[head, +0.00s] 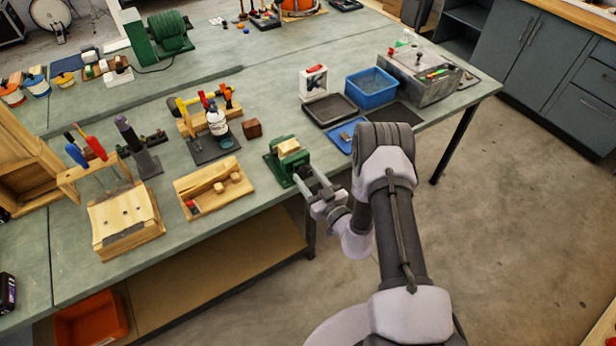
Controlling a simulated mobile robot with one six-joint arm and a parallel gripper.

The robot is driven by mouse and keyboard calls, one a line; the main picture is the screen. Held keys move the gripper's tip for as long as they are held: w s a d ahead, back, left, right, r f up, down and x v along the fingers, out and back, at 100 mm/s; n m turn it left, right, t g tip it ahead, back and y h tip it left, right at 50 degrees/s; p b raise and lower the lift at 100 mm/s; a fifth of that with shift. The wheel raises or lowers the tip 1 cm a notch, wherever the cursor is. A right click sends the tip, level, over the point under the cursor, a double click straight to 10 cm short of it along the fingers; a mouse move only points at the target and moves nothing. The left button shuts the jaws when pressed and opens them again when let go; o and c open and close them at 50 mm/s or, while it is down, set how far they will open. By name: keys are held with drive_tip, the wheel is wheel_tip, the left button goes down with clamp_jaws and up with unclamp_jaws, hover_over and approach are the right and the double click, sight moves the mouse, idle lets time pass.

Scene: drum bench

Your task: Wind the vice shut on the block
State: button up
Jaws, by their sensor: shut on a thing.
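The green vice (283,169) stands near the front edge of the bench, right of the wooden tray. A pale wooden block (289,146) sits at the top of the vice, between its jaws. I cannot tell whether both jaws touch the block. My gripper (317,190) is at the front of the vice, over the bench edge, and is shut on the vice handle. The handle is mostly hidden by the fingers and too small to make out clearly.
Left of the vice is a wooden tray (238,188) with small blocks. A blue tray (341,137) lies close on the right, with a black tray (329,110) and blue bin (371,88) behind. A brown cube (252,129) stands behind the vice. Floor is clear at right.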

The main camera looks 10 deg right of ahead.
drive_tip(key=shift+f+m, duration=0.1)
drive_tip(key=shift+m, duration=0.4)
drive_tip(key=o, duration=1.4)
drive_tip(key=shift+c, duration=0.2)
drive_tip(key=shift+s, duration=0.1)
drive_tip(key=p+v, duration=0.2)
drive_tip(key=v, duration=1.5)
drive_tip(key=shift+s, duration=0.15)
drive_tip(key=shift+r, duration=0.2)
